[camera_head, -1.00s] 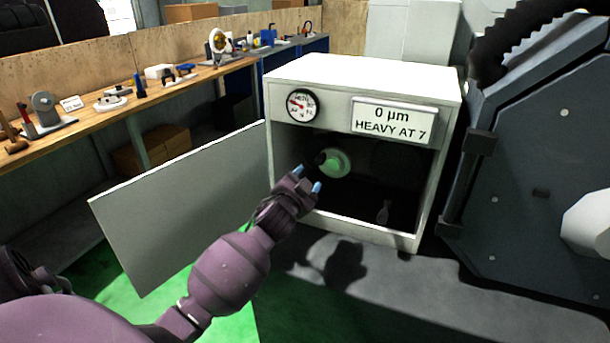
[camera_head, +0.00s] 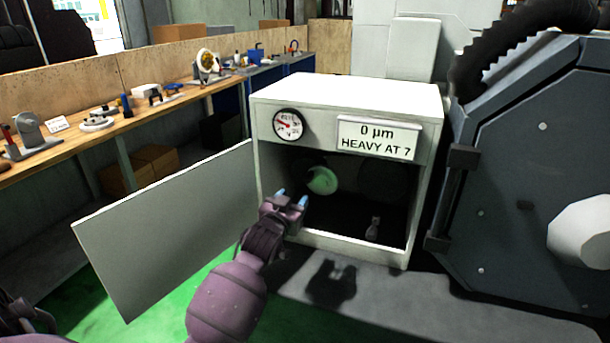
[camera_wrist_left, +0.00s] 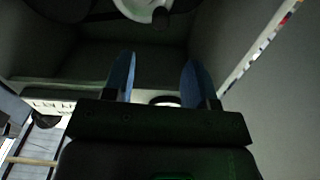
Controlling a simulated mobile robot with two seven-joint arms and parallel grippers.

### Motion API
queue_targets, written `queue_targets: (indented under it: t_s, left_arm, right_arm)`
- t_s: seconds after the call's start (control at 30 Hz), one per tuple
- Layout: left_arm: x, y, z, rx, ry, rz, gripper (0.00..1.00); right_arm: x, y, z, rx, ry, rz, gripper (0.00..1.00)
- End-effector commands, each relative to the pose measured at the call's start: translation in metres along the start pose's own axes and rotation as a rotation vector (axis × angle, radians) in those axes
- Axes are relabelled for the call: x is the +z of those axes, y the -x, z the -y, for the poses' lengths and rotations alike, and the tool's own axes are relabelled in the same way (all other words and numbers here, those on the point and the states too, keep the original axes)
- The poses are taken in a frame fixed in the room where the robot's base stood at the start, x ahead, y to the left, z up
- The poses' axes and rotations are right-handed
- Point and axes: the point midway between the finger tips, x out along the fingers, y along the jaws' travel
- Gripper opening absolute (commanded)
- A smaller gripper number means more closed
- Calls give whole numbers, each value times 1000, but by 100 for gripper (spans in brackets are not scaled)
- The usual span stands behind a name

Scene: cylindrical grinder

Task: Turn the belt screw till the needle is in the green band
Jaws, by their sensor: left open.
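The white cabinet (camera_head: 350,92) stands open, with a round gauge (camera_head: 288,125) and a sign reading "0 µm HEAVY AT 7" on its front. The gauge's needle points to the left; the band it lies in is too small to tell. Inside are a pale green-lit pulley-like disc (camera_head: 322,180) and a small grey upright piece (camera_head: 374,228); I cannot tell which part is the belt screw. My left gripper (camera_head: 291,197) is open and empty at the opening's left side, below the disc. Its blue fingertips show apart in the left wrist view (camera_wrist_left: 154,80). My right gripper is not seen.
The cabinet door (camera_head: 165,230) is swung out to the left, close to my left arm. A dark grey machine (camera_head: 520,180) stands right of the cabinet. A wooden bench (camera_head: 125,122) with several tools runs along the left wall.

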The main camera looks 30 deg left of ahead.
Motion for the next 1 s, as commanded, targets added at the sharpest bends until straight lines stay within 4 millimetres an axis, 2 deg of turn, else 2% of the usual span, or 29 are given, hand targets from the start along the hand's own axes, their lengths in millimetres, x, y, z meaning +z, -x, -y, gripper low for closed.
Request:
queue_targets:
  t_s: [0.17, 0.6, 0.8, 1.0]
  left_arm:
    - [0, -14, 0, -1, 18, 0, 52]
    - [0, -83, 0, 0, 15, 0, 52]
    - [1, -101, 0, -1, 15, 2, 52]
    - [1, -107, 1, -1, 15, 1, 52]
  right_arm:
    - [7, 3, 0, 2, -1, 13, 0]
    - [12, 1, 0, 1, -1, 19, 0]
    - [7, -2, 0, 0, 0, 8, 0]
    - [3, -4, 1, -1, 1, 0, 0]
